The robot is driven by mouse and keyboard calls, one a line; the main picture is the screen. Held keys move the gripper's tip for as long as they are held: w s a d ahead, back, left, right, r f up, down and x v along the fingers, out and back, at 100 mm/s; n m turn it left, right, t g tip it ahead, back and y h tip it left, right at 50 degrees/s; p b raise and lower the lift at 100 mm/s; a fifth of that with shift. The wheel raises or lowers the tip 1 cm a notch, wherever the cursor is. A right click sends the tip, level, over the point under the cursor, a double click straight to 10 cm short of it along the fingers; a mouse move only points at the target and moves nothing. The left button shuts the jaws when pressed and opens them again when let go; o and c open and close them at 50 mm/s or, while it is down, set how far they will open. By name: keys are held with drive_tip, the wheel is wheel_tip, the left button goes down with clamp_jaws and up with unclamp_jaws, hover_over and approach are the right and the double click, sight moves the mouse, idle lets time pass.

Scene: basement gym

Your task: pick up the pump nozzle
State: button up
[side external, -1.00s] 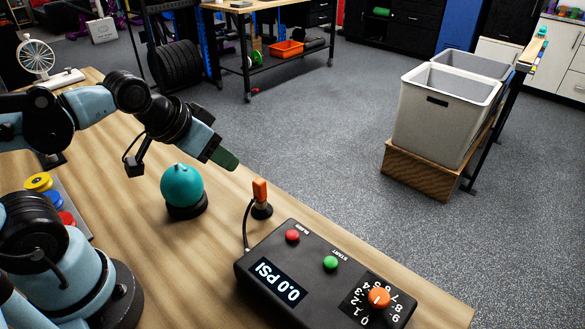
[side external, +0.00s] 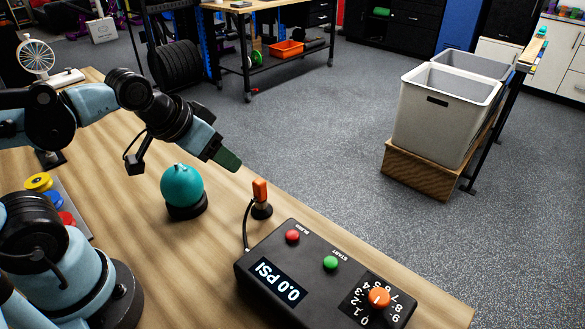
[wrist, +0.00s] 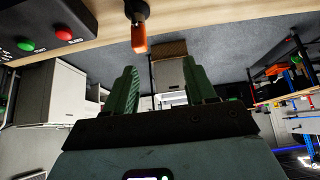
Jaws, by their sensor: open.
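The pump nozzle (side external: 260,192) has an orange body and stands upright in a small black holder on the wooden table, with a black hose running to the pump box. It also shows in the wrist view (wrist: 139,38), near the top, beyond my fingertips. My gripper (side external: 227,160) is above the table, up and to the left of the nozzle in the side view, and apart from it. In the wrist view its two green fingers (wrist: 160,90) are spread with nothing between them.
The black pump box (side external: 325,275) has red and green buttons, an orange dial and a display reading 0.0 PSI. A teal ball (side external: 182,185) sits on a black stand left of the nozzle. Colored discs (side external: 50,200) lie near my base. Grey bins (side external: 440,115) stand beyond the table.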

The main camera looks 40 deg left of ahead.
drive_tip(key=w+g, duration=0.1)
drive_tip(key=g, duration=0.6)
approach(259, 181)
drive_tip(key=shift+s+a, duration=0.1)
drive_tip(key=shift+a, duration=0.15)
drive_tip(key=shift+d+f, duration=0.2)
drive_tip(key=shift+f, duration=5.8)
clamp_jaws()
drive_tip(key=shift+r, duration=0.15)
